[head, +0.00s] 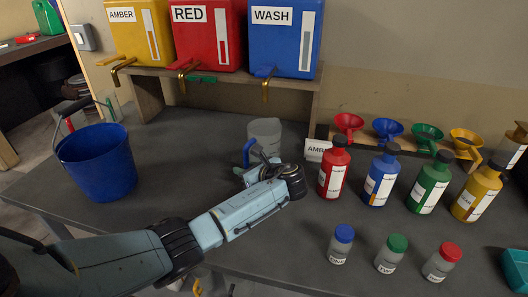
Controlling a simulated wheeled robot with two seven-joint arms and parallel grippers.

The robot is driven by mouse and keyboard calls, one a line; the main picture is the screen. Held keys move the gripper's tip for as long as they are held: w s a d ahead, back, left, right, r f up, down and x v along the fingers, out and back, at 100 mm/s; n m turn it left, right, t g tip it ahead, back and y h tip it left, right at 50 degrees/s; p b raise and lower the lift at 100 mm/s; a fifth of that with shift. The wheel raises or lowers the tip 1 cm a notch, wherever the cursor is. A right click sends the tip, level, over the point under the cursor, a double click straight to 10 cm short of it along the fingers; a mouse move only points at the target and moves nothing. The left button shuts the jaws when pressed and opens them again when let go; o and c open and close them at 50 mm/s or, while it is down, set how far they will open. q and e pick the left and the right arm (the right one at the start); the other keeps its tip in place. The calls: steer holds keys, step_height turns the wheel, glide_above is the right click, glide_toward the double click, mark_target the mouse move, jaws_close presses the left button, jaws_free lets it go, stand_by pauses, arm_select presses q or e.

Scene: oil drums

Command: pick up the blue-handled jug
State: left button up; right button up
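The blue-handled jug is a clear, greyish jug (265,132) standing upright on the dark bench below the dispensers. Its blue handle (247,152) is on its left, near side. My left arm reaches in from the lower left, and its wrist is in front of the jug. My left gripper (250,168) is close to the handle, mostly behind my own arm. The fingertips are hidden, so I cannot tell whether they touch or surround the handle. The jug's lower part is also covered. My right gripper is not in view.
Amber (140,32), red (208,35) and blue WASH (285,38) drums with taps stand on a shelf behind. A blue bucket (97,165) is left. Coloured bottles (334,172), funnels (348,122) and small capped jars (341,245) crowd the right. Bench between bucket and jug is clear.

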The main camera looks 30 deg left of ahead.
arm_select(q)
steer(key=shift+w+a+f, duration=0.15)
steer(key=shift+a+f, duration=0.05)
steer(key=shift+a, duration=0.25)
jaws_close()
steer(key=shift+r, duration=0.2)
